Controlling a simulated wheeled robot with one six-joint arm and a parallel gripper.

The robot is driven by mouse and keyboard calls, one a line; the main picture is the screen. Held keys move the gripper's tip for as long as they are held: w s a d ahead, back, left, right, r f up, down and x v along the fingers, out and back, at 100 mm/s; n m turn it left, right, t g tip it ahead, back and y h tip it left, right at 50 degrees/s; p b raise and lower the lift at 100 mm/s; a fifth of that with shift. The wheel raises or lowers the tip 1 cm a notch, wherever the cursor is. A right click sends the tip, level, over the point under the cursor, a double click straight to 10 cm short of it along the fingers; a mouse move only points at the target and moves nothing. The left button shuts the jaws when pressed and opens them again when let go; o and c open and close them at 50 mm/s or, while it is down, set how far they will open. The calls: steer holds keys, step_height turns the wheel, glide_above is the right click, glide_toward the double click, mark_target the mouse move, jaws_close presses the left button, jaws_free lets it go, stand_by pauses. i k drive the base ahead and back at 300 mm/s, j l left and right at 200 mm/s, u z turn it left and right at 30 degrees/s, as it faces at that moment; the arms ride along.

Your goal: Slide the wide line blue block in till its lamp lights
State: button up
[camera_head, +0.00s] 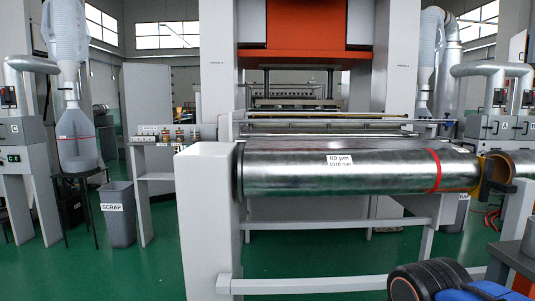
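I cannot make out a blue block or a lamp in the head view. A small shelf (152,146) left of the press carries a row of several small tan, reddish and pale pieces (180,135). They are too small to tell their markings or whether one is blue. My gripper is not in view, so I cannot tell its state.
A large foil roll (300,172) labelled 80 µm with a red band lies across the front, on a white post (208,220). A low white rail (300,284) runs below. A grey scrap bin (117,215) and stool (78,178) stand left. Green floor (160,265) lies clear left of the post.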

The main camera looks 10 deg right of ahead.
mark_target(449, 123)
steer(key=i+j+z, duration=0.1)
steer(key=z, duration=0.75)
steer(key=i+j, duration=0.05)
